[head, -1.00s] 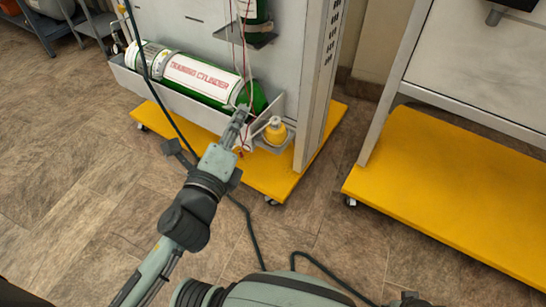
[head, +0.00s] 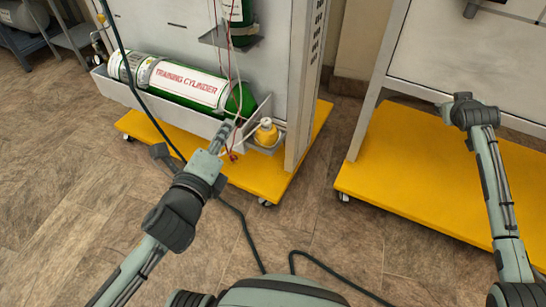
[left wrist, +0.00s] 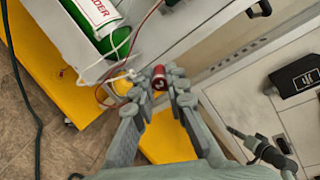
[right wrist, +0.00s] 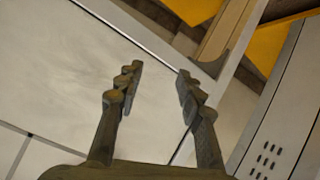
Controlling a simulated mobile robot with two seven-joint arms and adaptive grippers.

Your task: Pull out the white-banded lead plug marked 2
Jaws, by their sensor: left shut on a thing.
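My left gripper (head: 227,130) is in front of the tray's right end, below the green cylinder's neck. A white cord (left wrist: 118,78) and a red cord (left wrist: 150,14) run close to the fingers. Another small red piece (head: 233,157) hangs or lies just below the gripper. My right gripper (right wrist: 158,88) is open and empty, its fingers before a pale panel.
A second yellow-based cart (head: 420,185) is at right. A dark cable (head: 244,225) crosses the floor.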

